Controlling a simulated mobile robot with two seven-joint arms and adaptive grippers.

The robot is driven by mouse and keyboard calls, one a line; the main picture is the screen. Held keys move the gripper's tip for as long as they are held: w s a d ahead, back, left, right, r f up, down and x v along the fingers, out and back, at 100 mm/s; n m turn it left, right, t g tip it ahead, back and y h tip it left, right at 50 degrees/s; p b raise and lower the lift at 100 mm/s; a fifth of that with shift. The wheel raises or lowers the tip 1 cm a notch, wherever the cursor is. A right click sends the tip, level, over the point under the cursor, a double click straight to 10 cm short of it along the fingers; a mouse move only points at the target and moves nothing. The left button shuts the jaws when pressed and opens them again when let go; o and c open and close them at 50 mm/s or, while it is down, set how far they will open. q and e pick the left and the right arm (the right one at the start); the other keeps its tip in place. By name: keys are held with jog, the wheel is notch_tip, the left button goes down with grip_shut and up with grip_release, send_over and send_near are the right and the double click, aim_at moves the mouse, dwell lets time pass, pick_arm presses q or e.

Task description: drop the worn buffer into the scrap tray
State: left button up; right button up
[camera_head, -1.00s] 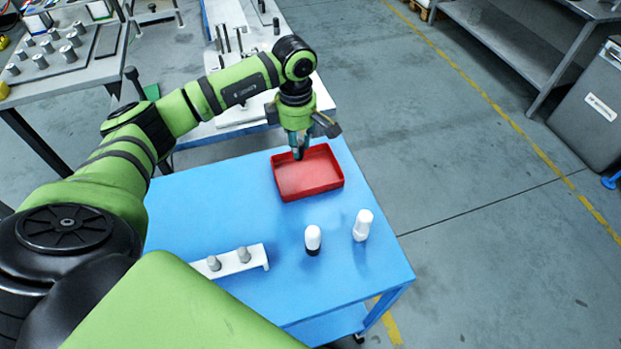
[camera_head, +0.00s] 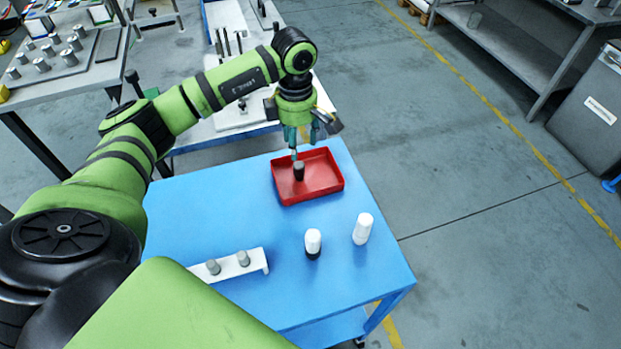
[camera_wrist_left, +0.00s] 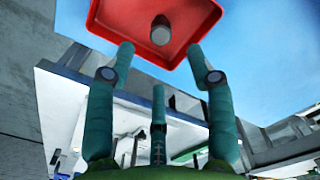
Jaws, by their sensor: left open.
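The worn buffer, a short dark cylinder (camera_head: 299,171), shows upright inside the outline of the red scrap tray (camera_head: 333,184). I cannot tell whether it touches the floor of the tray. In the left wrist view the buffer (camera_wrist_left: 160,33) shows grey, end-on, against the red tray (camera_wrist_left: 115,18), apart from the fingers. My left gripper (camera_head: 303,143) is over the back edge of the tray, above the buffer. Its fingers are spread and empty, as they also show in the left wrist view (camera_wrist_left: 160,55). My right gripper is not in view.
A white holder with two grey pegs (camera_head: 230,267) stands on the blue table (camera_head: 200,215) at the front. A white bench (camera_head: 240,110) lies behind the tray. The table left of the tray is clear.

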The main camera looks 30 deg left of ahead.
pick_arm(q)
notch_tip(320, 180, up, 9)
jog(key=shift+r, duration=0.2)
dwell(0.5)
